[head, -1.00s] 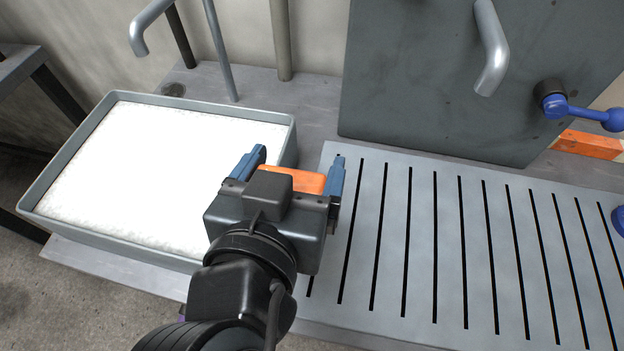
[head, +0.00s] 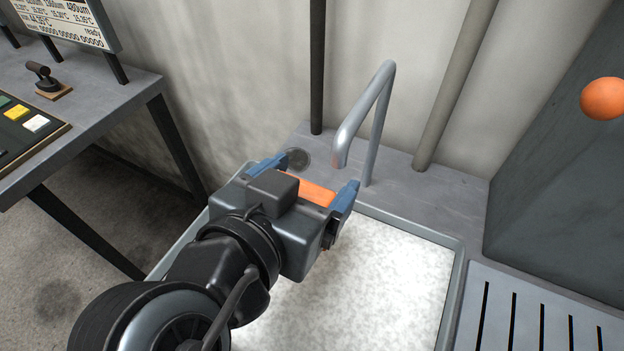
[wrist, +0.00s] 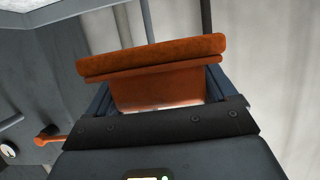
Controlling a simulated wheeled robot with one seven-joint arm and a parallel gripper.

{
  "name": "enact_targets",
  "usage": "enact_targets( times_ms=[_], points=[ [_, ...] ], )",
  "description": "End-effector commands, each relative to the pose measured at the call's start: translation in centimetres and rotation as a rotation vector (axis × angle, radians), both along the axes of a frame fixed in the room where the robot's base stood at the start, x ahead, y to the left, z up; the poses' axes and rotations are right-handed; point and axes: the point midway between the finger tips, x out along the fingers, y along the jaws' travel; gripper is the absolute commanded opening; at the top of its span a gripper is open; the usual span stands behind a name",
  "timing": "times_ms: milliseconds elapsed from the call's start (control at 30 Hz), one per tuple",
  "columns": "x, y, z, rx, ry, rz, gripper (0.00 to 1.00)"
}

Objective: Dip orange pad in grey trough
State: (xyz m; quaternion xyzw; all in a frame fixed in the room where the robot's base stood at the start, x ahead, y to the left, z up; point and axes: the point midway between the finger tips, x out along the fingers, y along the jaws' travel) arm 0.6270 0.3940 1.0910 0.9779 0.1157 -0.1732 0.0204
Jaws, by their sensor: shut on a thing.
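My gripper (head: 306,187) is shut on the orange pad (head: 314,191), which sits between its two blue fingers. The wrist view shows the pad (wrist: 155,75) as an orange block with a wider upper plate, held across the jaws. The grey trough (head: 456,290) is a shallow rectangular tray filled with white, foamy-looking stuff. In the head view my gripper overlaps the trough's far left part. I cannot tell its height above the white surface, and my arm hides the trough's left side.
A bent metal spout (head: 362,115) rises behind the trough, close to my gripper's right. A slotted grey drain board (head: 545,325) lies to the right. A table (head: 100,120) with coloured buttons and a display (head: 65,22) stands at the left. An orange ball (head: 603,98) is at right.

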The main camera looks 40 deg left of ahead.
Motion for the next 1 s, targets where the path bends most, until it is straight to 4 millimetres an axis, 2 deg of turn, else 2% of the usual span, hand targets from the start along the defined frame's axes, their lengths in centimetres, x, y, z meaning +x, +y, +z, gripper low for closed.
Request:
enact_targets(
  times_ms=[1000],
  points=[
    [0.0, 0.0, -9.2, -0.001, -0.001, -0.001, 0.54]
  ],
)
